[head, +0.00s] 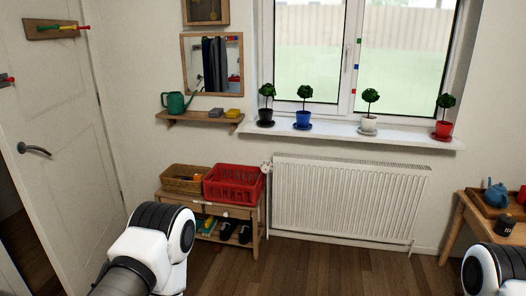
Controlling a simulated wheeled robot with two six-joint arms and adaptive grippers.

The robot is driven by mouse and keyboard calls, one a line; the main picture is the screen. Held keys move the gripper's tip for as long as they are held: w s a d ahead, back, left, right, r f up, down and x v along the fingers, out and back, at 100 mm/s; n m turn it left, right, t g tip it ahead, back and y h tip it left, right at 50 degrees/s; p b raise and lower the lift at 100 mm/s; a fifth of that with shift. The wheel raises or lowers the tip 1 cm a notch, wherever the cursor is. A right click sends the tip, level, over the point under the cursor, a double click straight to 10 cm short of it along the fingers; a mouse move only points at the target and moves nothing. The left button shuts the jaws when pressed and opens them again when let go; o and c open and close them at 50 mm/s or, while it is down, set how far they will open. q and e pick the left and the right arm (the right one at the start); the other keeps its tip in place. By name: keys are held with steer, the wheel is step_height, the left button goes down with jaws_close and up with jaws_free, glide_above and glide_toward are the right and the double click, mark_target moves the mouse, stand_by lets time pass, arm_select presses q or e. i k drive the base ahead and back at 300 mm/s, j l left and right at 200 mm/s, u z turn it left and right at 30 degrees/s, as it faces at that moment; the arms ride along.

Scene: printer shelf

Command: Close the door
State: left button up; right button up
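The white panelled door (75,150) stands at the left of the head view. Its dark lever handle (34,149) is near its left edge. A dark gap shows past that edge at the lower left, so the door appears to stand open; how far, I cannot tell. Part of my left arm shows at the lower middle-left, in front of the door's lower right side. Part of my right arm shows at the lower right corner. Neither gripper is in view.
A wooden bench (257,226) with a red crate (232,184) and a wicker basket (182,180) stands right of the door. A white radiator (350,198) is under the window. A side table (457,225) is at the right. Wooden floor (330,270) in front looks clear.

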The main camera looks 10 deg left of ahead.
mark_target(71, 198)
steer(key=i+j+u, duration=0.1)
steer(key=i+u, duration=0.4)
steer(key=i+l+u, duration=0.1)
steer(key=i+u, duration=0.35)
steer(key=i+l+u, duration=0.35)
steer(key=i+u, duration=0.15)
steer(key=i, duration=0.1)
